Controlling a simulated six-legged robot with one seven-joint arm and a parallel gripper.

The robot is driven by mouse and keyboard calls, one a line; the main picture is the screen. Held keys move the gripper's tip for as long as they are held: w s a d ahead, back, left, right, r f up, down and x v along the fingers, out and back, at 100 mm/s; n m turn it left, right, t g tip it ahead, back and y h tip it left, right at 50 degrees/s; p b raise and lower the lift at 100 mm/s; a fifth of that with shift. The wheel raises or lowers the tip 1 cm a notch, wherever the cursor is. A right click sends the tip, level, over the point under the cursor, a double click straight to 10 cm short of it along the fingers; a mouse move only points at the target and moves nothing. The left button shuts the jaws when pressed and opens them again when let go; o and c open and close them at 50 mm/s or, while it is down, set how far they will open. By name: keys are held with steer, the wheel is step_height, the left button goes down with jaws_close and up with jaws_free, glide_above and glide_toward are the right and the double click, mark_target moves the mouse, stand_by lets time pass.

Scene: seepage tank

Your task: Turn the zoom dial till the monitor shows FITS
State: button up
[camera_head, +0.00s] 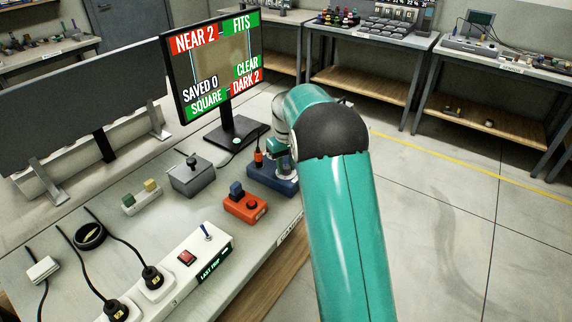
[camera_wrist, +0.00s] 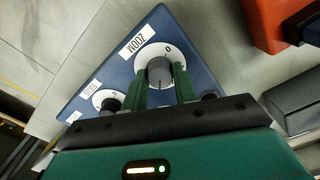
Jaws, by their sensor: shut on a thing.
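The zoom dial (camera_wrist: 160,72) is a grey knob on a white ring, beside a ZOOM label on a blue box (camera_wrist: 190,35). In the wrist view my gripper (camera_wrist: 162,88) has its two green fingers on either side of the knob, shut on it. A second, smaller dial (camera_wrist: 108,101) sits left of it on the box. In the head view the blue box (camera_head: 262,176) is partly hidden by my arm. The monitor (camera_head: 213,65) reads NEAR 2 and DARK 2 on red, FITS, CLEAR and SQUARE on green, and SAVED 0.
An orange box (camera_head: 245,207) and a grey box with a stick (camera_head: 190,178) stand left of the blue box. A white power strip (camera_head: 170,278) with plugs lies in front. A large dark panel (camera_head: 75,95) stands at the bench's left. Floor right of my arm is clear.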

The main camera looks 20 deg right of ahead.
mark_target(286, 166)
steer(key=shift+w+m, duration=0.1)
steer(key=shift+m, duration=1.5)
steer(key=o, duration=1)
step_height(286, 166, up, 14)
steer(key=shift+f, duration=0.1)
